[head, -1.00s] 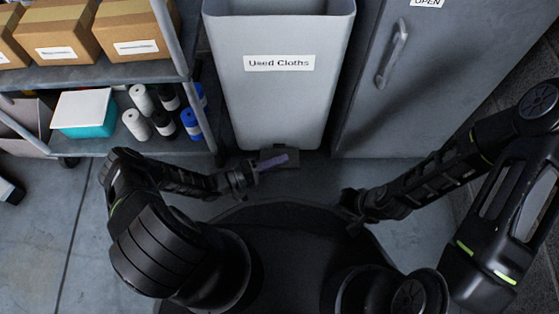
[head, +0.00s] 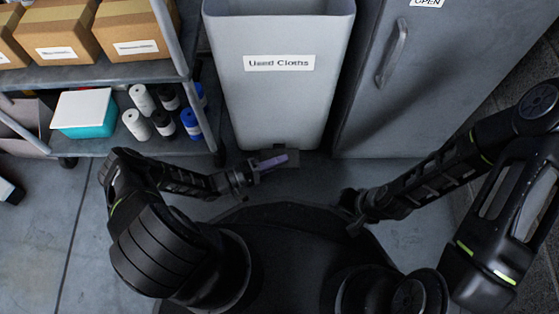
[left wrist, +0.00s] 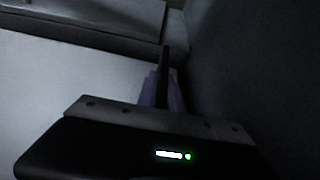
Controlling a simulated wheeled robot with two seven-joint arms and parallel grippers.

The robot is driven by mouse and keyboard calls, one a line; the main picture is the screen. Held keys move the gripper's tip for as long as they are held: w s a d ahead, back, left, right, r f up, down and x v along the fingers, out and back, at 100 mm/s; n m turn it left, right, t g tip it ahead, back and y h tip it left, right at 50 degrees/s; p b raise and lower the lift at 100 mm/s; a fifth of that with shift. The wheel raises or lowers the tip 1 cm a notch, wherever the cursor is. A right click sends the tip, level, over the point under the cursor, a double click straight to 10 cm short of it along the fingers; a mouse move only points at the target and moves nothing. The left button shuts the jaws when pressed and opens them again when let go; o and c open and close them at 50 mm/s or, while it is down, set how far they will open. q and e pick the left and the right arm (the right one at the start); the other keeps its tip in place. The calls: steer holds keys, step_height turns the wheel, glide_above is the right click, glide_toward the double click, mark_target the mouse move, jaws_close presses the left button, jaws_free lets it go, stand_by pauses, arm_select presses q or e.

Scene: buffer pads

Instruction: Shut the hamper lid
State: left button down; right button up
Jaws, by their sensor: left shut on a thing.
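The hamper (head: 277,105) is a tall light grey bin labelled "Used Cloths". It stands upright at the top middle of the head view. My left gripper (head: 264,167) is low in front of the hamper's base, shut on a purple thing (head: 279,160). The purple thing also shows in the left wrist view (left wrist: 174,97), partly hidden by the gripper. My right gripper (head: 356,212) is to the right, apart from the hamper; its jaws are unclear.
A grey cabinet (head: 450,75) with a handle (head: 392,54) stands right. Floor (head: 35,220) is clear at left.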

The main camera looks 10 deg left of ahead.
arm_select(q)
steer(key=shift+f, duration=0.1)
steer(key=shift+d+f+m, duration=0.1)
steer(key=shift+f+m, duration=0.15)
steer(key=shift+m, duration=0.15)
steer(key=shift+f, duration=0.1)
steer(key=c, duration=1.5)
jaws_free()
steer(key=shift+p+v, duration=0.3)
steer(key=shift+v, duration=3.7)
